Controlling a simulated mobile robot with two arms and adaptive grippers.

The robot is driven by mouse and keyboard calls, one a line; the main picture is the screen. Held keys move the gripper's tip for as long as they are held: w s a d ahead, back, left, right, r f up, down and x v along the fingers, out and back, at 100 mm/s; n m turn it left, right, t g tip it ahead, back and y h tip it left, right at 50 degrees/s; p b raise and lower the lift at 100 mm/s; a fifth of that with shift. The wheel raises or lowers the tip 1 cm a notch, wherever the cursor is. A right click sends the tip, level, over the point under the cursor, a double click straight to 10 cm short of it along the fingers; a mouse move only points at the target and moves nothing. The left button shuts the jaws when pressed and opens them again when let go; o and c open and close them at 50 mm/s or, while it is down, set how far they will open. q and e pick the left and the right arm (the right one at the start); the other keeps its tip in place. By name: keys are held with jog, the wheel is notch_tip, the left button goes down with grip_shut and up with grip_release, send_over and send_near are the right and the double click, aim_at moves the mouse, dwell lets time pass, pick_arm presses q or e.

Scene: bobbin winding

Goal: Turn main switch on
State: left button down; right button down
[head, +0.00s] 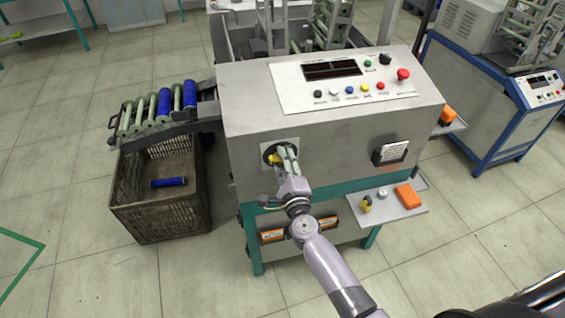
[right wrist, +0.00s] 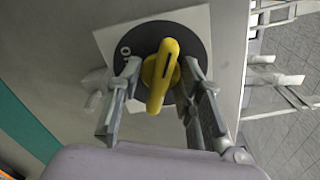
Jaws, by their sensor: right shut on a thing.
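The main switch is a yellow handle on a black round disc over a pale square plate. In the head view its handle (head: 273,158) shows on the left of the machine's front, partly hidden by my gripper. In the right wrist view the yellow handle (right wrist: 161,75) stands nearly upright in the picture, tilted a little, with an O mark on the disc (right wrist: 136,45) at its upper left. My right gripper (head: 285,158) is at the switch, shut on the handle, one finger on each side of it in the right wrist view (right wrist: 163,78). My left gripper is not in view.
The machine's top panel (head: 290,95) has a dark display, coloured buttons and a red knob. A shelf (head: 388,212) with an orange box juts out at right.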

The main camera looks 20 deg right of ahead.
jog(key=shift+r+m, duration=0.1)
jog(key=shift+m, duration=1.1)
